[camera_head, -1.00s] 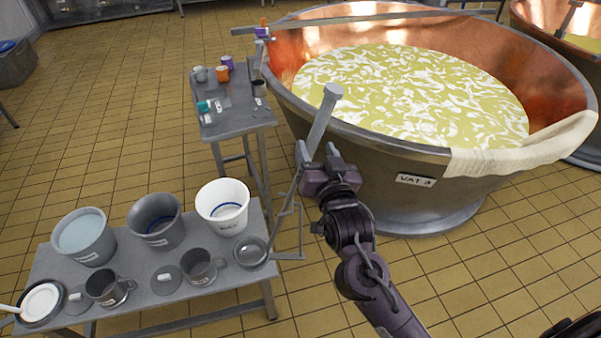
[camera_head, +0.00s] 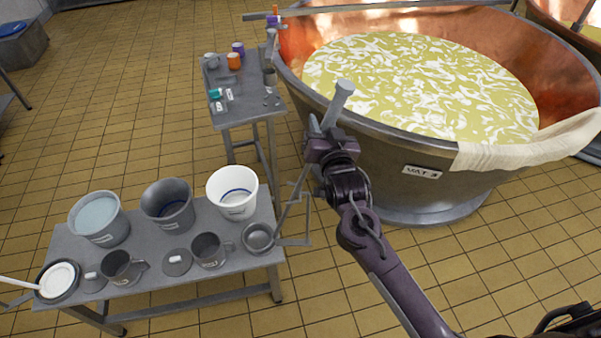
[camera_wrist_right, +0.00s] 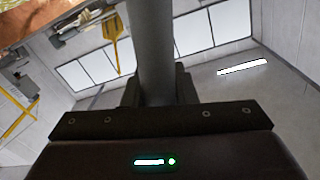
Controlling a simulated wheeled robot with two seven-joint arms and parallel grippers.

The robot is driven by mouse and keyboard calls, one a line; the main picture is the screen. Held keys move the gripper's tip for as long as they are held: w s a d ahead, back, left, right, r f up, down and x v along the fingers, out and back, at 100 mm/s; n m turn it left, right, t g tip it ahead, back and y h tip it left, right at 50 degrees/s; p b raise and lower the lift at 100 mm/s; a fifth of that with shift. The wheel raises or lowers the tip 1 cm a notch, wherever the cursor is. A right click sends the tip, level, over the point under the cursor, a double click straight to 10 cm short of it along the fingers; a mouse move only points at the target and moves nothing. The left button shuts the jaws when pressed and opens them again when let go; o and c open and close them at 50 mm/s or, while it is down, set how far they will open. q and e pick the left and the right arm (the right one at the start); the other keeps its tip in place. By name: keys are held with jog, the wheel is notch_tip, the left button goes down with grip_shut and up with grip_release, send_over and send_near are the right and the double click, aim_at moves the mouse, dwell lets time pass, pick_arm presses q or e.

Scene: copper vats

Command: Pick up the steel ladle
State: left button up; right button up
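The steel ladle stands tilted, its round bowl (camera_head: 258,238) at the right end of the low steel table. Its long handle (camera_head: 342,92) rises up and right toward the vat. My right gripper (camera_head: 323,128) is around the upper handle, below the thick end. In the right wrist view the grey handle (camera_wrist_right: 155,50) runs between the two fingers (camera_wrist_right: 158,90), with no clear gap on either side, so the gripper looks shut on it. Part of the handle is hidden by the gripper. My left gripper is not in view.
The low table (camera_head: 200,280) holds several buckets and mugs, and a thin bracket (camera_head: 308,215) stands by the ladle. VAT 3 (camera_head: 420,172) is close behind my right gripper. A small side table (camera_head: 240,115) stands beyond. Tiled floor is open at left.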

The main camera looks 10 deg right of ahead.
grip_shut()
jog(key=shift+r, duration=0.1)
notch_tip(320, 180, up, 27)
jog(key=p, duration=0.4)
dwell(0.5)
